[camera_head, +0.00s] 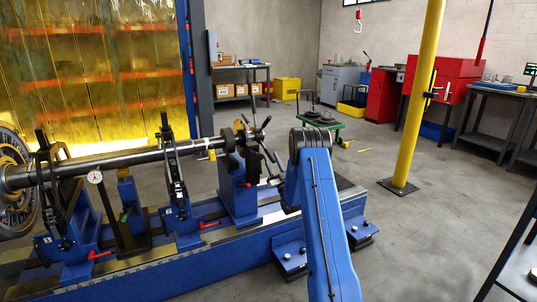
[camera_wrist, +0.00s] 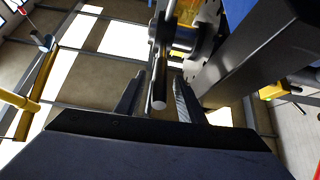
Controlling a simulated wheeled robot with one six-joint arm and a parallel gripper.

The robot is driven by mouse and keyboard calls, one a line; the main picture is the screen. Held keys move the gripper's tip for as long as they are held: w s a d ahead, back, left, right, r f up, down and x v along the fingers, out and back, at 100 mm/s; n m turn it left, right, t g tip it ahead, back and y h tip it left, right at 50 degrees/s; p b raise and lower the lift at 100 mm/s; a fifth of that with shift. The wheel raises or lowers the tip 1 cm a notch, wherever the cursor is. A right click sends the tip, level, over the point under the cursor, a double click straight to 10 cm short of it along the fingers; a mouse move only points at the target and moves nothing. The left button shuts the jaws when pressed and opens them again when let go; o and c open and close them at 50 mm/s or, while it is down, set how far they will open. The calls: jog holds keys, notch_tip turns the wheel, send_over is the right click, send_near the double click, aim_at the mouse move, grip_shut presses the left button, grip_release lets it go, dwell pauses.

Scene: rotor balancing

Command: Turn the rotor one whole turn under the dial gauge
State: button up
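The rotor (camera_head: 120,158) is a long grey shaft lying level across blue supports. A large dark bladed disc (camera_head: 18,190) is on its left end. The dial gauge (camera_head: 95,177), with a white round face, stands at the shaft near the left support. At the right end is a dark hub with several spoke bars (camera_head: 262,128). In the wrist view, my gripper (camera_wrist: 158,98) has its fingers apart on either side of a round-ended bar (camera_wrist: 159,88). Gaps show on both sides of the bar. In the head view my blue arm hides the gripper.
The blue machine bed (camera_head: 150,277) runs along the front, with red levers (camera_head: 210,224) on it. A yellow post (camera_head: 420,90) stands at the right. A green trolley (camera_head: 318,127) stands behind the arm. The floor on the right is mostly clear.

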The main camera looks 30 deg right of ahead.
jog(key=v, duration=1.2)
jog(key=shift+c, duration=0.6)
